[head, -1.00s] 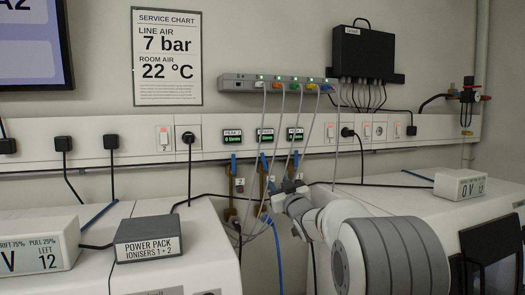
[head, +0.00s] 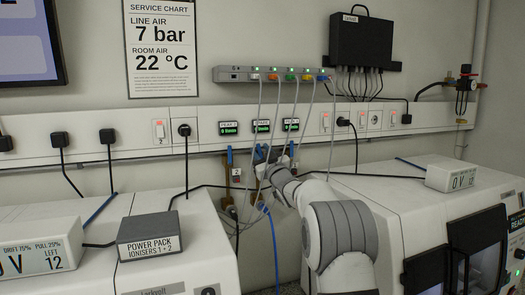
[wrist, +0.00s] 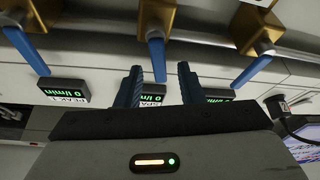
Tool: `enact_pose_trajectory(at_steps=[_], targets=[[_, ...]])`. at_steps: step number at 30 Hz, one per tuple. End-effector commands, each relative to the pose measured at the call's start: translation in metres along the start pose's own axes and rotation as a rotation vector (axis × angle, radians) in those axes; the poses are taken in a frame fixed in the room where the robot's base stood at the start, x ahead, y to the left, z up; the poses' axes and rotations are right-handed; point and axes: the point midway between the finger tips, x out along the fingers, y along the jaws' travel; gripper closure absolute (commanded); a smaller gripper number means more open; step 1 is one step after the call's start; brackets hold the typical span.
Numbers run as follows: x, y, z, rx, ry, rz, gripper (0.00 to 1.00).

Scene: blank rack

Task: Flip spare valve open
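The spare valve is the middle brass valve (wrist: 158,14), under the display that partly reads SPA. Its blue lever (wrist: 157,58) lies between my two fingers in the wrist view, with no clear contact. My gripper (wrist: 160,70) is open, its dark blue fingers either side of that lever. In the head view my gripper (head: 268,162) is up at the middle valve's blue handle (head: 259,152) and hides most of the valve body. The middle display (head: 262,126) shows 0 l/min in the wrist view.
Neighbouring valves with blue levers stand on both sides, one left (head: 229,157) and one right (head: 291,150). Thin grey hoses hang from the manifold (head: 270,75) across the valves. A power pack (head: 150,235) sits on the left cabinet.

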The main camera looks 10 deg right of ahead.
Motion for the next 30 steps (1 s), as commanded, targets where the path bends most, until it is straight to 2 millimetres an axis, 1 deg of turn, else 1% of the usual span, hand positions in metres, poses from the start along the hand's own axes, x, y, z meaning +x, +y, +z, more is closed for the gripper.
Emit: enact_pose_trajectory(at_steps=[4,5,17,24,30], targets=[[-0.0002,-0.0003,0.0002,0.0,0.0,0.0,0.65],[-0.0002,-0.0004,0.0002,0.0,0.0,0.0,0.67],[-0.0002,-0.0008,-0.0001,0.0,0.0,-0.001,1.0],[-0.0007,-0.0011,0.0013,0.014,0.0,0.005,1.0],[-0.0022,0.003,0.0038,0.148,0.003,0.061,1.0]])
